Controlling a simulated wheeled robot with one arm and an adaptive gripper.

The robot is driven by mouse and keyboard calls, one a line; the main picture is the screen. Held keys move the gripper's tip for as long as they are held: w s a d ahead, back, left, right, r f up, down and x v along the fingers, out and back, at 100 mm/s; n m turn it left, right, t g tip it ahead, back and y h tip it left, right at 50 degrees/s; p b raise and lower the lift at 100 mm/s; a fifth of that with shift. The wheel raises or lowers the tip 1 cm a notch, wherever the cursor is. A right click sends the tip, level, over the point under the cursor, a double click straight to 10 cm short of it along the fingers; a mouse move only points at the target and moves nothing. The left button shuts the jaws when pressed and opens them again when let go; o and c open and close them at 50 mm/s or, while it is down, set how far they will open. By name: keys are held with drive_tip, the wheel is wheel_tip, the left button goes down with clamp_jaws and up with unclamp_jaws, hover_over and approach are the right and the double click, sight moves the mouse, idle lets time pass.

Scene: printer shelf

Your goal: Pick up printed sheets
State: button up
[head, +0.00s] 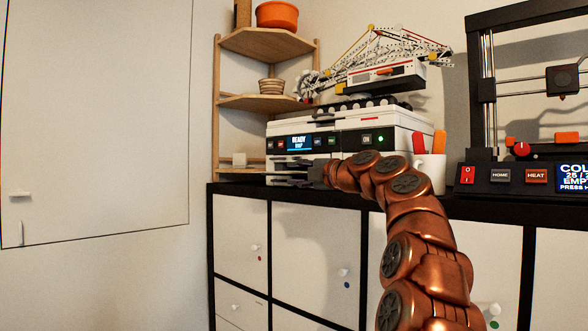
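A white and dark printer (405,120) stands on the black-topped cabinet, its blue display reading READY and a green light lit beside the ON button. My gripper (280,175) is at the lower left front of the printer, by its output opening. Its two dark fingers point left and look apart, one above the other, with a pale strip showing between them. I cannot tell whether that strip is paper or the printer's tray. No printed sheet can be made out clearly; my gripper and wrist cover part of the printer's lower front.
A crane model (375,75) stands on top of the printer. A white cup (432,175) with orange-handled items is right of it, then a 3D printer (480,180). A wooden corner shelf (262,42) stands behind left. The cabinet (240,225) has small knobs.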

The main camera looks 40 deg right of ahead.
drive_tip(key=shift+w+a+p, duration=0.1)
drive_tip(key=shift+w+p, duration=0.3)
drive_tip(key=shift+w, duration=0.7)
drive_tip(key=shift+c, duration=0.3)
clamp_jaws()
